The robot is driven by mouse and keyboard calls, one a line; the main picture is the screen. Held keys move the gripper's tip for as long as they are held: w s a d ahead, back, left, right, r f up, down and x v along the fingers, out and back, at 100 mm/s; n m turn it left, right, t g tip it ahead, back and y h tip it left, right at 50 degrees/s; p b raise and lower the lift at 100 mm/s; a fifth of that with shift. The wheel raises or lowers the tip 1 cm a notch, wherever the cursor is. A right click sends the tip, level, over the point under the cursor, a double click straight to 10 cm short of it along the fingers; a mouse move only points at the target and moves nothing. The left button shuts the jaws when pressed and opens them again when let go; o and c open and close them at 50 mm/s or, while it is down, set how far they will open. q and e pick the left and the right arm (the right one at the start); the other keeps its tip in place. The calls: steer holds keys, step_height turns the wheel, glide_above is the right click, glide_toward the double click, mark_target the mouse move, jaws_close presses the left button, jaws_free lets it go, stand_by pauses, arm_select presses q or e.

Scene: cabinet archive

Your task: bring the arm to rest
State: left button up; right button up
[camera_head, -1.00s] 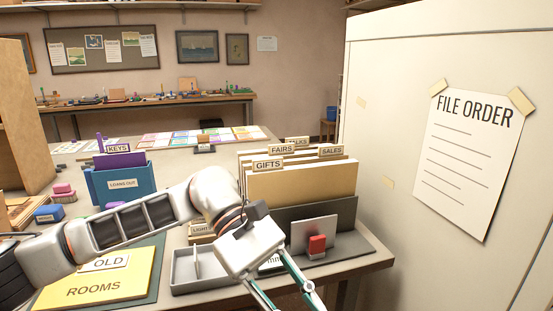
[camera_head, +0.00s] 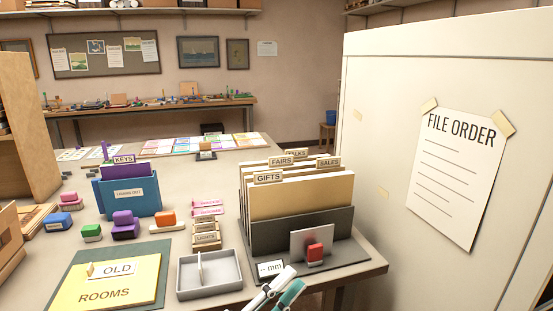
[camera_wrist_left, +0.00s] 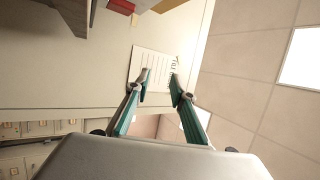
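My left gripper (camera_head: 290,281) shows at the bottom edge of the head view, in front of the table. Only its finger ends are visible there; the rest of the arm is out of the picture. In the left wrist view the gripper (camera_wrist_left: 160,84) has its two fingers apart with nothing between them. Beyond them is the cabinet side with the paper sheet (camera_wrist_left: 152,65). My right gripper is in neither view.
On the table stand a file rack (camera_head: 258,236) with labelled folders, a grey tray (camera_head: 234,287), a yellow ROOMS folder (camera_head: 135,283), a blue LOANS OUT box (camera_head: 146,205) and several stamps. A tall cabinet (camera_head: 390,150) stands right.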

arm_select(q)
steer(key=s+a+f+n+y+p, duration=0.1)
steer(key=s+a+f+n+y, duration=0.35)
steer(key=f, duration=0.45)
steer(key=s+a+f+n+y, duration=0.1)
steer(key=a+f+n+y, duration=0.3)
steer(key=a+f+n, duration=0.3)
steer(key=s+a+f+n+y+p, duration=0.1)
steer(key=s+a+f+n+y, duration=0.1)
steer(key=a+f+n+y, duration=0.6)
steer(key=s+a+f+n+g, duration=0.3)
steer(key=s+f+g, duration=0.1)
steer(key=s+f, duration=0.6)
steer(key=shift+s+f+h, duration=0.35)
steer(key=shift+f, duration=0.2)
